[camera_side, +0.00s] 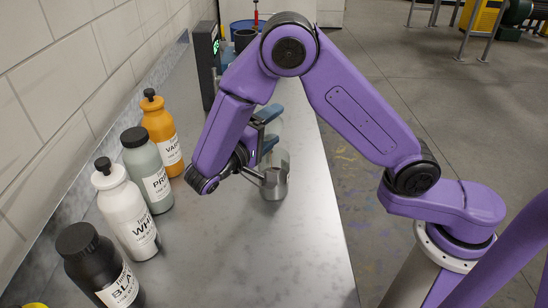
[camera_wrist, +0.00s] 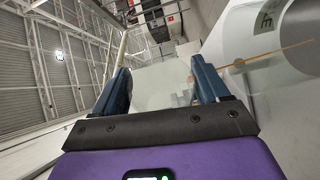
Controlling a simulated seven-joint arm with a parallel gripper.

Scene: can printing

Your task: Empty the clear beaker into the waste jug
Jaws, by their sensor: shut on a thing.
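My gripper (camera_wrist: 160,80) is shut on the clear beaker (camera_wrist: 158,90), whose see-through wall shows between the two blue fingers in the wrist view. In the side view my gripper (camera_side: 268,128) is above the worktop, with the beaker (camera_side: 276,130) partly hidden behind the fingers and wrist. The beaker looks tilted, but its contents cannot be made out. I cannot make out the waste jug for certain in either view.
Black (camera_side: 90,262), white (camera_side: 127,212), grey (camera_side: 147,170) and orange (camera_side: 162,134) bottles line the wall on the left. A black device with a green display (camera_side: 207,60) and a blue container (camera_side: 240,27) stand at the back. The worktop's front middle (camera_side: 240,255) is clear.

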